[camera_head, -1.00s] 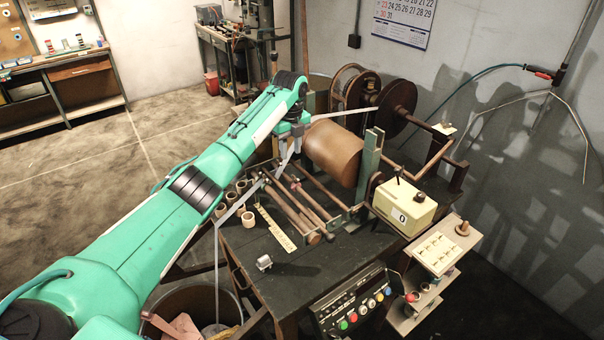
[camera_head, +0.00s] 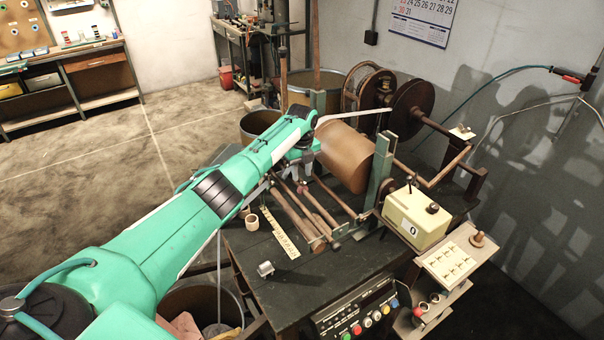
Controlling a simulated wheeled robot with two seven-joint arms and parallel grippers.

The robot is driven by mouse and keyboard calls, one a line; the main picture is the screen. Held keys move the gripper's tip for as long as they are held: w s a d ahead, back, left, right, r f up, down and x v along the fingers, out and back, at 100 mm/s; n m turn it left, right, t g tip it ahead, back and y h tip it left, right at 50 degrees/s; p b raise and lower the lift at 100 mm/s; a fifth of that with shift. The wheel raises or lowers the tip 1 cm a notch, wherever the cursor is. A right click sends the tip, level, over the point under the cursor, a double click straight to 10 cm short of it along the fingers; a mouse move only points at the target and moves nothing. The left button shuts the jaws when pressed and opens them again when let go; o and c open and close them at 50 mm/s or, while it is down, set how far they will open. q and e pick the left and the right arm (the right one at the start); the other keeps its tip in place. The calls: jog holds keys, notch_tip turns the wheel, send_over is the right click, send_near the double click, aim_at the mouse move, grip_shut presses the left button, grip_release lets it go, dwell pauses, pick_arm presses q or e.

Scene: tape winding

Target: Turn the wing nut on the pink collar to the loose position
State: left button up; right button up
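A small pinkish collar (camera_head: 303,189) shows on the rods at the front of the winding machine, just below my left gripper. It is too small for me to make out its wing nut or the nut's position. My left gripper (camera_head: 298,171) hangs at the end of the green arm, over the rods and left of the brown drum (camera_head: 347,157). Its fingertips are small and partly hidden by the wrist, so I cannot tell whether they are open or touch anything. My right gripper is out of view.
Metal rods (camera_head: 298,219) run beside a yellow ruler strip (camera_head: 285,240) on the dark table (camera_head: 262,293). A cream box (camera_head: 417,217) and a green upright post (camera_head: 381,170) stand on the right. A small metal piece (camera_head: 265,269) lies on the table's clear front left.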

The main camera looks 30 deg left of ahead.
aim_at(303, 182)
pick_arm(q)
jog(key=shift+f, duration=1.25)
grip_shut()
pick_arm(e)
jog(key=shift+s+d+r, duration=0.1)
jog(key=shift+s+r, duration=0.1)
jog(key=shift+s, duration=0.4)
